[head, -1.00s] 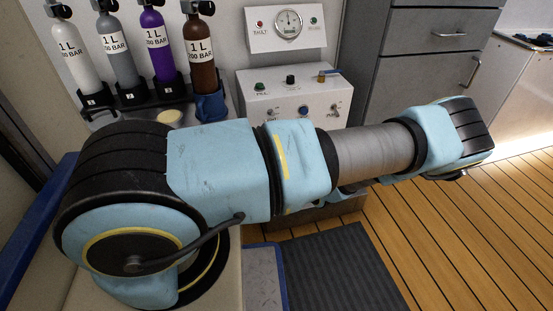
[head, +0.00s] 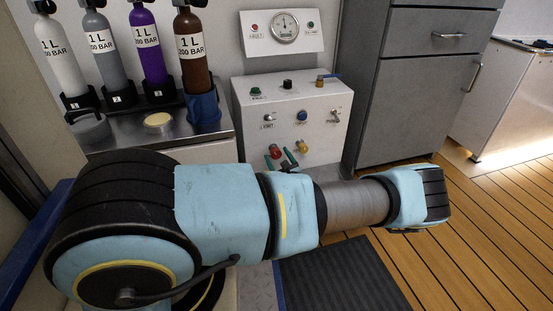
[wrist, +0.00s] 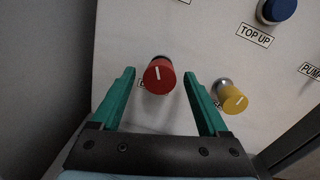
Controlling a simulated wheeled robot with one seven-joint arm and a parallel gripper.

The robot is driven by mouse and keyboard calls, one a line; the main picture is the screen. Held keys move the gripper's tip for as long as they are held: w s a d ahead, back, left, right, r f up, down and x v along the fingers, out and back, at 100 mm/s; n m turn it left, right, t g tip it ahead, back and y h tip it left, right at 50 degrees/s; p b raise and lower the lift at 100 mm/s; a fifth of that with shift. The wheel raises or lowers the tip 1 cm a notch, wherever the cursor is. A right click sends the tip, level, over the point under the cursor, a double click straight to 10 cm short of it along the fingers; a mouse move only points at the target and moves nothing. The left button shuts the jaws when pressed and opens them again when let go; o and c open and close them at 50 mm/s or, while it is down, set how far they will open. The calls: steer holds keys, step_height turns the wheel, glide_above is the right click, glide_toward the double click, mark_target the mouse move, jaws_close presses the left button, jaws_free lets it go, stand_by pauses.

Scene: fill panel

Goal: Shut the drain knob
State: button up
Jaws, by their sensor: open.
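A red knob (wrist: 159,75) with a white mark line stands out from the lower front of the white fill panel; its label is mostly hidden behind it, so I cannot read whether it says drain. It also shows in the head view (head: 275,151). A yellow knob (wrist: 233,99) with a white mark is to its right, also in the head view (head: 302,146). My gripper (wrist: 160,74) is open, its green fingers on either side of the red knob with gaps on both sides. In the head view, the gripper (head: 288,158) is beside the red knob, partly hidden by my arm.
The white panel box (head: 320,105) has a blue knob (head: 302,116), switches and top valves, with a gauge (head: 285,25) above. Gas bottles (head: 189,45) stand on a counter at left. A grey cabinet (head: 415,95) is at right. Wooden floor (head: 470,235) is open at right.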

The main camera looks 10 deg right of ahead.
steer(key=shift+w+a, duration=0.1)
steer(key=shift+w, duration=0.45)
jaws_close()
